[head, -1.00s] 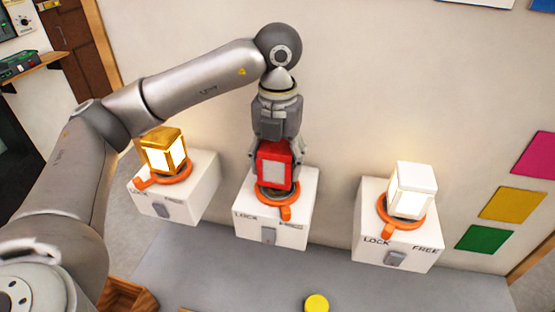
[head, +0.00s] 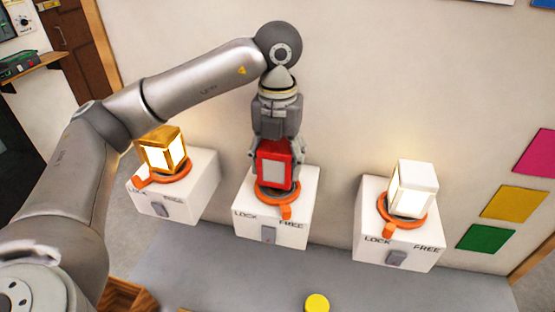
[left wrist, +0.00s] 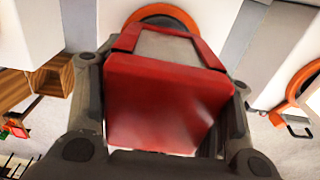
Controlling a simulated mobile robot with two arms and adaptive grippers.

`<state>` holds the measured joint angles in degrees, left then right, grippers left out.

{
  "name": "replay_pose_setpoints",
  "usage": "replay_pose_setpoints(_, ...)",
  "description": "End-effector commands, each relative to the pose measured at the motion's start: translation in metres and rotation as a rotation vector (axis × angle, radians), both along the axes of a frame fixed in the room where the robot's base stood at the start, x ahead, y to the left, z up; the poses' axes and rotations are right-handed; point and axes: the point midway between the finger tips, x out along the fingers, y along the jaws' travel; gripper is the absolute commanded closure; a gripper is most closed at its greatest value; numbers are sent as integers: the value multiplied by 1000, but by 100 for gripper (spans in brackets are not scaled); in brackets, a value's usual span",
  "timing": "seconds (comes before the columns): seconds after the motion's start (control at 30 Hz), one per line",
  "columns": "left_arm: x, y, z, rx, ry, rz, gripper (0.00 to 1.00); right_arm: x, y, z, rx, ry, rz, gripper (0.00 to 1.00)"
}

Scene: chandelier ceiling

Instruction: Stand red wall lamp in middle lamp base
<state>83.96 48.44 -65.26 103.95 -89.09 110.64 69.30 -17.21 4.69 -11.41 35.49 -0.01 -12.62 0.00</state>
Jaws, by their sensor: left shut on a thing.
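The red wall lamp (head: 273,167) stands upright at the orange ring of the middle lamp base (head: 257,223), a white block. Its panel is grey and unlit. My left gripper (head: 271,152) points down from above and is shut on the lamp. In the left wrist view the red lamp (left wrist: 160,105) fills the space between the fingers, with part of the orange ring (left wrist: 165,14) behind it. The lamp's underside is hidden, so I cannot tell how deep it sits. My right gripper is not in view.
A lit yellow lamp (head: 163,150) stands on the left base (head: 196,190), and a lit white lamp (head: 412,190) on the right base (head: 372,225). A yellow disc (head: 317,303) and a wooden box (head: 128,297) are at the front. Grey surface between them is clear.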

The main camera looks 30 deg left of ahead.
Motion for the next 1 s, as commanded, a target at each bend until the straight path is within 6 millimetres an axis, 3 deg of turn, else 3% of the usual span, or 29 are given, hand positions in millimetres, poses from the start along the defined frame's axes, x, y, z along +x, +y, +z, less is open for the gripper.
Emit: replay_pose_setpoints(1.0,0,0,-8,-1,-1,0,72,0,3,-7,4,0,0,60)
